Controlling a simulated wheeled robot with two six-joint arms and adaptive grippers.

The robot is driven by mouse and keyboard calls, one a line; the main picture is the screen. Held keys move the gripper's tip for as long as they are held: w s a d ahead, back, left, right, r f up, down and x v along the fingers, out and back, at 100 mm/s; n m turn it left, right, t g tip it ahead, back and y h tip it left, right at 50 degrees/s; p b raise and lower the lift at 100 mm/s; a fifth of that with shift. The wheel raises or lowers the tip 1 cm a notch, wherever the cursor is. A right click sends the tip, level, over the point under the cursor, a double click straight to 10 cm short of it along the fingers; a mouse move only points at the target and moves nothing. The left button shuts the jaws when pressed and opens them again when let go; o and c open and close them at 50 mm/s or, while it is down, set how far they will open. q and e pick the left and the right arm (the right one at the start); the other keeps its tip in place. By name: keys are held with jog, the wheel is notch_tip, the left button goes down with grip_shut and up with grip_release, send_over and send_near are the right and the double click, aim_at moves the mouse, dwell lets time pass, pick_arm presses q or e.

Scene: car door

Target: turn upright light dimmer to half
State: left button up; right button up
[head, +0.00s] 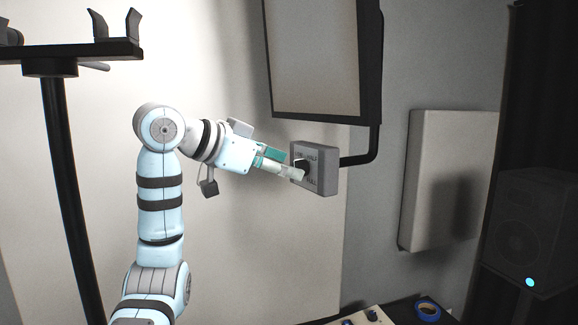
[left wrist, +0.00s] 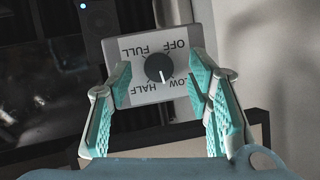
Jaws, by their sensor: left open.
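The light dimmer is a grey wall box (head: 324,172) with a round dark knob (head: 300,163). In the left wrist view its face (left wrist: 142,56) appears upside down, with FULL and OFF above the knob (left wrist: 159,68) and HALF and LOW below it. A white line on the knob points down and slightly right, roughly between HALF and LOW. My left gripper (head: 287,168) is in front of the box. In the left wrist view the fingers (left wrist: 161,82) are spread, one on each side of the knob, with gaps to it. My right gripper is not in view.
A dark-framed panel (head: 316,55) hangs just above the box, with a black bent tube (head: 367,157) beside it. A pale wall panel (head: 446,180) and a black speaker (head: 527,229) are at the right. Blue tape (head: 428,310) lies low. A black stand (head: 70,200) is at left.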

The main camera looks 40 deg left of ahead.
pick_arm(q)
jog(key=shift+x, duration=1.15)
jog(key=shift+s+r, duration=0.15)
grip_shut()
jog(key=shift+m, duration=0.4)
jog(key=m+t+y, duration=0.1)
jog(key=m, duration=0.2)
jog(key=m+t+y, duration=0.2)
jog(key=m, duration=0.1)
jog(key=shift+d, duration=0.15)
dwell(0.4)
grip_release()
